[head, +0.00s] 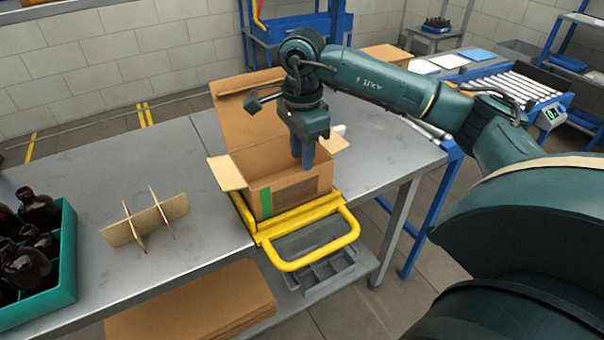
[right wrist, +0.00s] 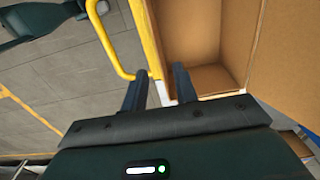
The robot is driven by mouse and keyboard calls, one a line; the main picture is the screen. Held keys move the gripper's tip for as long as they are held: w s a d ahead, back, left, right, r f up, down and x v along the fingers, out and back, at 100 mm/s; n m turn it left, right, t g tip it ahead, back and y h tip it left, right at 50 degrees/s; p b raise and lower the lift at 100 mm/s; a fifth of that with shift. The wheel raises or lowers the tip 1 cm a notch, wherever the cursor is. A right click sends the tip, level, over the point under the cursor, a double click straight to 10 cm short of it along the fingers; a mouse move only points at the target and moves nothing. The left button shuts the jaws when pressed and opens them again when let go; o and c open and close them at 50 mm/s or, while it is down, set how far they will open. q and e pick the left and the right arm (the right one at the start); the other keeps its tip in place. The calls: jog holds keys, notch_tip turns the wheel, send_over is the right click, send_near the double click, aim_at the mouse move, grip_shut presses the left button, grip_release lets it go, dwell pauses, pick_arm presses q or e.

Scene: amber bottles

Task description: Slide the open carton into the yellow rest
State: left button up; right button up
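The open carton (head: 283,192), brown with a green strip on its front, stands upright at the table's front edge with its flaps spread. The yellow rest (head: 300,214) is at that edge, directly in front of the carton, and its looped handle sticks out beyond the table. My right gripper (head: 303,160) points down at the carton's front right part. In the right wrist view my right gripper (right wrist: 158,85) has its fingers apart, one outside and one over the carton's inside (right wrist: 205,60), with a wall edge between them. The carton looks empty there. My left gripper is not in view.
A cardboard divider (head: 145,218) stands on the table left of the carton. A green crate (head: 66,265) with several amber bottles (head: 38,207) is at the far left. Flat cardboard (head: 200,305) lies on the lower shelf. A roller conveyor (head: 500,90) is at the back right.

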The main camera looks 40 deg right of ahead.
jog(key=shift+r, duration=1.5)
